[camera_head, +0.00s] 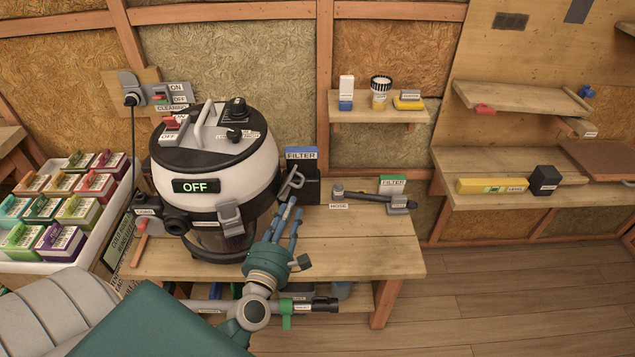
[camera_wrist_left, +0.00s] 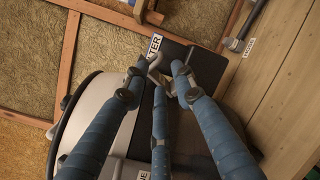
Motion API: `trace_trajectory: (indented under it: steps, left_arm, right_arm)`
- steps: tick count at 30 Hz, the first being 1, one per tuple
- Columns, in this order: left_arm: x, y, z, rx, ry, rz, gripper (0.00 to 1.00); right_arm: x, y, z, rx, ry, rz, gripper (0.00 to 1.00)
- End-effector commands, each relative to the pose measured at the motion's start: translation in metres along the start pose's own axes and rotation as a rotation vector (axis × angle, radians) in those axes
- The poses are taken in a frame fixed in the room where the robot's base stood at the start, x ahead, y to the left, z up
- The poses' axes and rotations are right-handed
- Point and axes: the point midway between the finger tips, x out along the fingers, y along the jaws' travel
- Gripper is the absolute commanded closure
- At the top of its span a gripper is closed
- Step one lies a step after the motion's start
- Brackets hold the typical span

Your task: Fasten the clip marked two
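The vacuum cleaner (camera_head: 215,160) stands on the workbench, its display reading OFF. One grey clip (camera_head: 229,217) lies against its front. Another grey metal clip (camera_head: 291,182) sticks out from its right side, beside the filter box. I cannot read a number on either clip in the head view. My left gripper (camera_head: 287,215) is just below and in front of the right-side clip. In the left wrist view, the blue fingers (camera_wrist_left: 162,72) are spread around the metal lever (camera_wrist_left: 155,65), with gaps showing; contact is unclear. My right gripper is not in view.
A black filter box (camera_head: 301,160) stands close behind the clip. A hose part (camera_head: 370,197) lies on the bench (camera_head: 340,250) to the right, with bare wood around it. A white crate (camera_head: 100,215) of colored boxes is at the left. A small shelf (camera_head: 375,108) hangs above.

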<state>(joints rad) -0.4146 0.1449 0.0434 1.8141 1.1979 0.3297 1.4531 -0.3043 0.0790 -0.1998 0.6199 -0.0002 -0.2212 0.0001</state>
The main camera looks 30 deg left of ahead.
Motion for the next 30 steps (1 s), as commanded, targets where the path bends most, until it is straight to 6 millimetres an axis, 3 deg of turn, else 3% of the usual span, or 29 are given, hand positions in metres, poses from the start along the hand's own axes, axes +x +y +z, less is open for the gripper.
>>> trace_trajectory:
  steps: [15,21,29,30]
  left_arm:
    - [0.088,-0.001,0.0,0.008,-0.001,-0.002,0.74]
    - [0.101,-0.001,0.0,0.007,0.0,-0.003,0.74]
    - [0.101,-0.002,-0.001,0.008,0.0,-0.004,0.74]
    - [0.101,-0.002,-0.001,0.008,0.0,-0.004,0.82]
  right_arm:
    - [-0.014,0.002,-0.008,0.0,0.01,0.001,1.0]
    - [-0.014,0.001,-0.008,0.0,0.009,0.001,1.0]
    - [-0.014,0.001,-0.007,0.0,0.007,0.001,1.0]
    - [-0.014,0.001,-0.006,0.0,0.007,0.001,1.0]
